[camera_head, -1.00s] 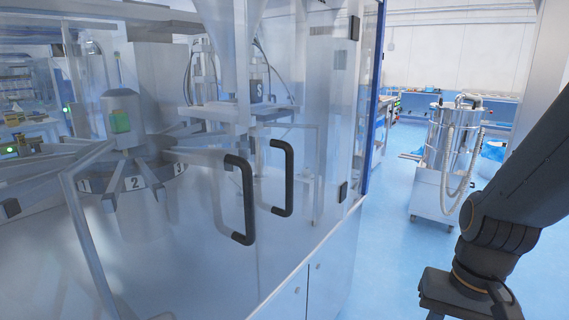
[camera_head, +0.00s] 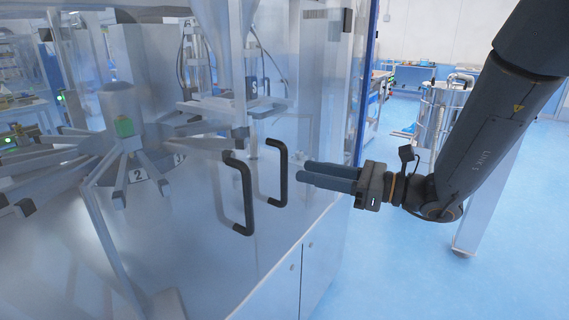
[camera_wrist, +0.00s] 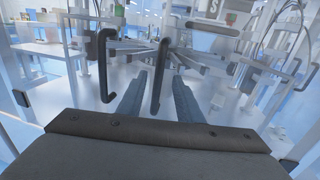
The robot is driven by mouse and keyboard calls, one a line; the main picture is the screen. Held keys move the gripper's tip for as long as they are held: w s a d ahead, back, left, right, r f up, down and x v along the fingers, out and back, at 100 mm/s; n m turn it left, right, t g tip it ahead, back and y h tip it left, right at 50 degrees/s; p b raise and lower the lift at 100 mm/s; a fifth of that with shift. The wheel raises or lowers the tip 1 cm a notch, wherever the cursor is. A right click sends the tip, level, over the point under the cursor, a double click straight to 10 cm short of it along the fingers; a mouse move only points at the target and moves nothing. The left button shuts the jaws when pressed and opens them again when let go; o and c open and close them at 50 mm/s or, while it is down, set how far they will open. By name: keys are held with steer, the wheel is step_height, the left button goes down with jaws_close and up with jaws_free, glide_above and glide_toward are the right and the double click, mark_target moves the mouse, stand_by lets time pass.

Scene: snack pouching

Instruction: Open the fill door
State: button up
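Two black D-shaped handles sit on the machine's clear doors. The left handle (camera_head: 243,195) and the right handle (camera_head: 280,172) show side by side in the head view; I cannot tell from the labels which is the fill door's. My gripper (camera_head: 302,172) points left with its tips just right of the right handle, with a small apparent gap. In the wrist view my gripper (camera_wrist: 159,78) is open, its two fingers apart. The right handle (camera_wrist: 160,75) appears between them, and the left handle (camera_wrist: 104,65) lies left of the fingers. Both doors look shut.
Behind the clear panels stands a rotary carousel (camera_head: 130,150) with arms and numbered stations. A steel cylinder unit (camera_head: 440,115) stands behind my arm at right. Blue floor (camera_head: 370,270) is open right of the machine.

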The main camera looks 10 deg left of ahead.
steer(key=p, duration=0.2)
glide_above(284, 198)
steer(key=shift+w+a, duration=0.1)
steer(key=shift+w, duration=0.3)
jaws_close()
